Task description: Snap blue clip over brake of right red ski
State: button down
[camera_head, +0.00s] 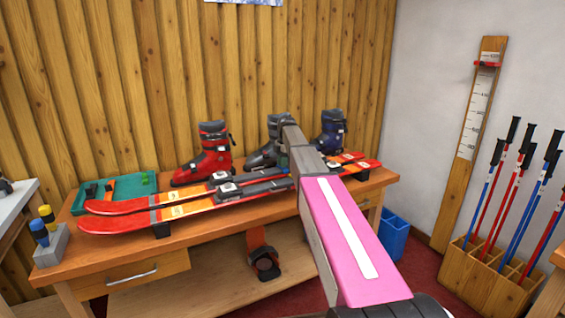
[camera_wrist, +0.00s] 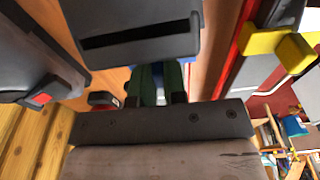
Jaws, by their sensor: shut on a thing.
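Two red-orange skis lie side by side on the wooden bench, the near one (camera_head: 190,211) and the far one (camera_head: 125,206). Both have grey-black bindings. My arm crosses their rear parts and hides their brakes and my gripper in the head view. In the wrist view my gripper (camera_wrist: 156,84) has dark green fingers closed together. A small blue part, seemingly the blue clip (camera_wrist: 188,61), shows at the fingers, mostly hidden by them and a grey slotted part. A yellow block (camera_wrist: 278,42) sits on a pale bent rod beside a red ski edge (camera_wrist: 250,30).
Red (camera_head: 208,152), grey (camera_head: 262,154) and navy (camera_head: 332,132) boots stand along the bench's back. A pole rack (camera_head: 490,285) stands right.

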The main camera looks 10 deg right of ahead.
jog(key=c, duration=0.6)
grip_release()
jog(key=shift+r, duration=4.95)
